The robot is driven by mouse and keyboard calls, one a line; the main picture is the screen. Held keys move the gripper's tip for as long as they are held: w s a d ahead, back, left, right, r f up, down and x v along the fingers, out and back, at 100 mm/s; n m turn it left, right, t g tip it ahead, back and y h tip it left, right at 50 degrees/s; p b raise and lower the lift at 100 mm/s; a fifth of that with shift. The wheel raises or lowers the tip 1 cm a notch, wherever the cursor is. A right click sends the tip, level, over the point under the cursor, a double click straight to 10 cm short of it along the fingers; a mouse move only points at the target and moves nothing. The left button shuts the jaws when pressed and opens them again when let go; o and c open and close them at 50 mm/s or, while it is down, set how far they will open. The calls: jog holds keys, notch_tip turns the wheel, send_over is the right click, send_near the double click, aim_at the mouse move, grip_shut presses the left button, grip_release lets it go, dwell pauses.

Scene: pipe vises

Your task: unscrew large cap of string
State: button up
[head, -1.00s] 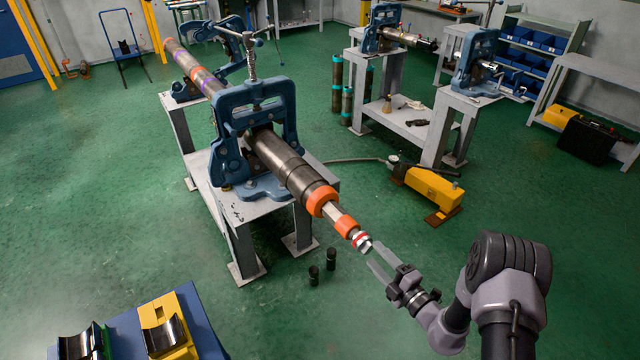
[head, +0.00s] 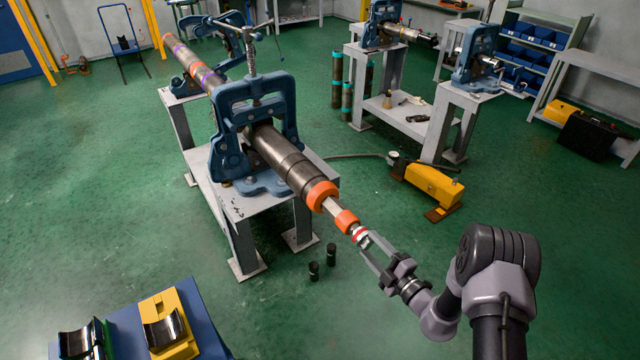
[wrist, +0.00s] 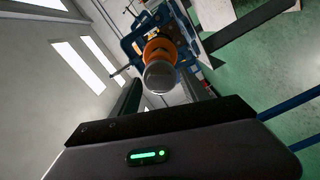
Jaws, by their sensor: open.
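The string is a long dark pipe (head: 277,153) clamped in a blue pipe vise (head: 284,97), sloping down toward my arm. A large orange collar (head: 321,194) sits near its end. A pale rod, a smaller orange ring (head: 346,221) and a silver tip with a red band (head: 359,235) follow. Which part is the large cap I cannot tell for certain. My gripper (head: 369,247) is open, its fingertips at the silver tip. In the wrist view the rounded grey end (wrist: 160,76) faces me between the fingers, with orange (wrist: 159,49) behind; contact is unclear.
A grey stand (head: 228,200) bears the vise. Two small black cylinders (head: 314,270) stand on the green floor below. A yellow pump (head: 432,181) with a hose lies to the right. A blue table (head: 205,325) with yellow and black cradles is at bottom left.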

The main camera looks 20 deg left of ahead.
grip_shut()
jog(key=n+b, duration=0.1)
jog(key=n, duration=0.2)
jog(key=shift+s, duration=0.1)
jog(key=shift+n+b, duration=0.5)
jog(key=shift+n, duration=0.4)
jog(key=shift+s, duration=0.1)
jog(key=shift+f+n+b, duration=0.15)
jog(key=shift+n+b, duration=0.3)
jog(key=shift+n, duration=0.15)
jog(key=n+b, duration=0.1)
jog(key=n, duration=0.2)
jog(key=shift+s+a+n+b, duration=0.1)
jog(key=shift+s+n+b, duration=0.05)
jog(key=shift+n+b, duration=0.2)
